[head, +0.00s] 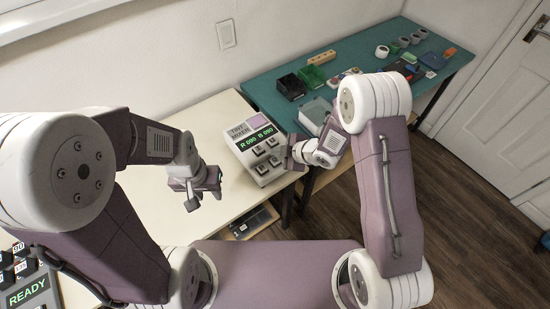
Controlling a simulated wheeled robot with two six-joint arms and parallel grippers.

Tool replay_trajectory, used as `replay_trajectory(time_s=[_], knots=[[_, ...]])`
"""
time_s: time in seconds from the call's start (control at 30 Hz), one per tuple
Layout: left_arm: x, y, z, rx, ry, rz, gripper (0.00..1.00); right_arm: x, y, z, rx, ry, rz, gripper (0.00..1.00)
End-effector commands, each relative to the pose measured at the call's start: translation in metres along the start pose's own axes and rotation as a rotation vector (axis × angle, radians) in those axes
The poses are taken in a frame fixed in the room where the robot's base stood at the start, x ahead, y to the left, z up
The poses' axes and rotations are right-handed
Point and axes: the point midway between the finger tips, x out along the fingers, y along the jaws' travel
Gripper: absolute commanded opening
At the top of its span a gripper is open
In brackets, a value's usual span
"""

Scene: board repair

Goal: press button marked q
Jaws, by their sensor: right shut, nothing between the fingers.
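A grey box labelled TINT MIXER (231,142) stands on the cream table, with a green-lettered display (256,139) and several dark buttons (261,169) below it. The marks on its buttons are too small to read. A second device (33,289) with a READY display and several dark keys (20,262) is cut off at the lower left; I cannot make out a q there. My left gripper (204,198) is open and empty above the table, left of the mixer. My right gripper (290,157) is shut and empty, close to the right side of the mixer's buttons.
The cream table (225,207) is mostly clear around my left gripper. A teal table (350,62) behind to the right holds black and green bins (291,86), a clear tray (313,115), white rolls (382,51) and small items. Wooden floor (470,205) and a white door lie right.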

Motion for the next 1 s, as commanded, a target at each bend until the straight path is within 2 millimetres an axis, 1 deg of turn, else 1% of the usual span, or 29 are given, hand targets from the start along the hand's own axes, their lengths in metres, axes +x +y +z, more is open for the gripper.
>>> replay_trajectory(time_s=[0.03, 0.33, 1.0], knots=[[-0.010, 0.000, -0.001, 0.000, 0.000, 0.000, 0.36, -0.008, 0.006, -0.006, 0.000, 0.000, 0.000, 0.00], [-0.035, 0.001, -0.004, 0.000, 0.000, 0.000, 0.36, -0.028, 0.020, -0.020, 0.001, 0.000, 0.000, 0.00], [-0.034, 0.001, -0.004, 0.000, 0.000, 0.000, 0.36, -0.027, 0.020, -0.020, 0.000, 0.000, 0.000, 0.00]])
